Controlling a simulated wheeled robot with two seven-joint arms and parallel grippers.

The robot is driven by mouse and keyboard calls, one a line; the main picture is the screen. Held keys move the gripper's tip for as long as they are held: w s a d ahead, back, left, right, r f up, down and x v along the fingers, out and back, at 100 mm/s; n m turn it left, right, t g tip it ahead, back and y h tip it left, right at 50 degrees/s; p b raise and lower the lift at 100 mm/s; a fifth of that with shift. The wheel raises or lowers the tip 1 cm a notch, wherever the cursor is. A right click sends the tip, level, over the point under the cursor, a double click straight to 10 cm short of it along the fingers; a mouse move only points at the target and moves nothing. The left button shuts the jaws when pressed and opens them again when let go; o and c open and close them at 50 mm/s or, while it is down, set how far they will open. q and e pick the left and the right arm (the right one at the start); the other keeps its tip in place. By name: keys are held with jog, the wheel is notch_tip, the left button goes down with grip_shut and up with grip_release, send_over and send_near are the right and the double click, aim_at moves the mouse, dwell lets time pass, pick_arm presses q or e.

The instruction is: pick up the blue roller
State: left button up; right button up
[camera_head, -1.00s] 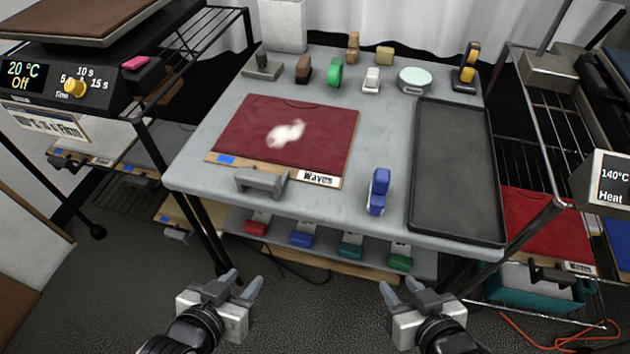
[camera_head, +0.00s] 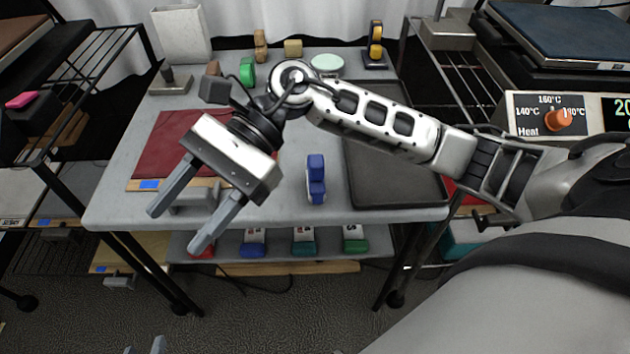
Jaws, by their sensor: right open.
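The blue roller (camera_head: 316,180) stands upright on the grey table near its front edge, left of the dark tray. My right gripper (camera_head: 176,230) is open and empty. It hangs in the air to the left of the roller, over the front left of the table, with its fingers pointing down and left. My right arm reaches across from the right, behind the roller in the picture. My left gripper (camera_head: 144,346) shows only its fingertips at the bottom edge. They are apart with nothing seen between them.
A dark red sheet on a board (camera_head: 160,150) lies left, partly hidden by my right gripper, with a grey handle (camera_head: 192,197) at its front. The black tray (camera_head: 400,180) lies right. Small tools and a white container (camera_head: 181,35) stand at the back. Several coloured-ended items sit on the shelf below.

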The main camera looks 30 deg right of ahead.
jog(key=w+d+f+n+t+h, duration=0.25)
jog(key=w+d+n+h, duration=0.25)
jog(key=d+h, duration=0.45)
notch_tip(320, 180, up, 2)
jog(key=n+t+h+b, duration=0.1)
jog(key=n+t+h, duration=0.1)
jog(key=h, duration=0.2)
send_over(316, 174)
jog(key=w, duration=0.1)
jog(key=shift+g, duration=0.25)
jog(key=f, duration=0.9)
jog(key=shift+w+d+f, duration=0.1)
jog(key=shift+w+f, duration=0.15)
jog(key=shift+f, duration=0.05)
jog(key=shift+d+f, duration=0.2)
jog(key=shift+f, duration=1.3)
jog(key=shift+d+f, duration=0.2)
jog(key=shift+f, duration=1.25)
jog(key=c, duration=1.1)
